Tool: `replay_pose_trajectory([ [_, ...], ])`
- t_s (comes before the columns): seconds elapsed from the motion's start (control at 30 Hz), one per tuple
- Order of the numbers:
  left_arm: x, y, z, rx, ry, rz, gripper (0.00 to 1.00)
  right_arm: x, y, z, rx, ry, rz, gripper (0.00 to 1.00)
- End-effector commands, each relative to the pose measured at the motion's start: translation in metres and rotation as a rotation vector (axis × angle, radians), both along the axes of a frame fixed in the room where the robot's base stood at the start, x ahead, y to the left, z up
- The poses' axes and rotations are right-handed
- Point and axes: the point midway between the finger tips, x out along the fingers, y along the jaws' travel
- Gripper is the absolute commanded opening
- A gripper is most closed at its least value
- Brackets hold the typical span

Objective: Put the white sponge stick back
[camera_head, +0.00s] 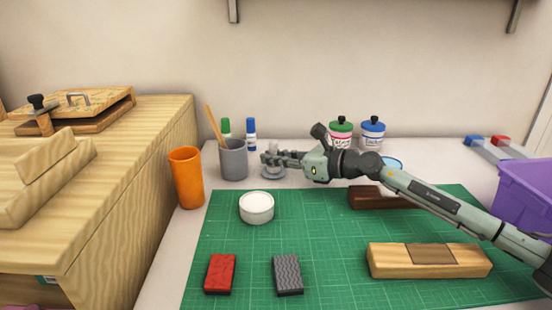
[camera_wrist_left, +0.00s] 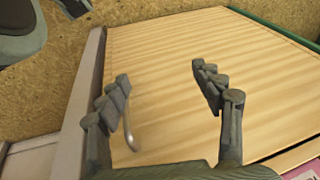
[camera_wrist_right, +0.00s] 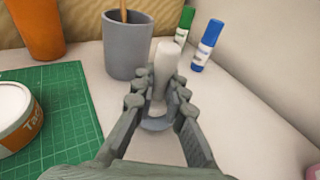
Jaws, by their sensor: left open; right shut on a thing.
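The white sponge stick (camera_wrist_right: 166,56) stands upright between the fingers of my right gripper (camera_wrist_right: 160,88), which is shut on it. In the head view, my right gripper (camera_head: 275,158) is behind the green mat, beside the grey cup. A small grey round base (camera_wrist_right: 155,124) shows under the stick; the head view shows it too (camera_head: 273,173). The fingers hide the stick's lower part, so I cannot tell whether it touches the base. My left gripper (camera_wrist_left: 160,75) is open and empty over a wooden surface, outside the head view.
The grey cup (camera_head: 233,160) with a wooden stick, and green and blue markers (camera_head: 251,134), stand close by. A white tub (camera_head: 257,208), red block (camera_head: 220,273) and grey block (camera_head: 288,275) sit on the green mat (camera_head: 330,235). An orange cup (camera_head: 187,178) is left.

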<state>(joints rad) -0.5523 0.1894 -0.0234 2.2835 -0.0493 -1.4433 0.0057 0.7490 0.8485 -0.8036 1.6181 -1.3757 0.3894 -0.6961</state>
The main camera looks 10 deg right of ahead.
Motion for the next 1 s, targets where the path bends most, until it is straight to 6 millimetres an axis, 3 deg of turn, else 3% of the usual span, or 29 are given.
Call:
replay_pose_trajectory([
  [0.23, 0.000, 0.000, 0.003, 0.000, -0.004, 0.001, 0.67, 0.000, 0.000, -0.003, 0.001, -0.001, 0.000, 0.00],
  [0.27, 0.000, 0.000, 0.005, 0.001, -0.006, 0.001, 0.67, 0.000, 0.000, -0.002, 0.000, 0.000, 0.000, 0.14],
  [0.43, 0.000, 0.000, 0.004, 0.001, -0.004, 0.002, 0.67, 0.000, 0.000, -0.002, 0.000, 0.000, 0.000, 0.32],
  [0.8, 0.001, 0.000, 0.003, -0.002, -0.005, 0.000, 0.67, -0.001, -0.002, 0.002, 0.000, 0.000, -0.001, 0.32],
  [1.0, -0.002, 0.000, 0.001, 0.003, 0.001, 0.003, 0.67, -0.026, -0.028, 0.005, -0.003, 0.001, -0.003, 0.32],
])
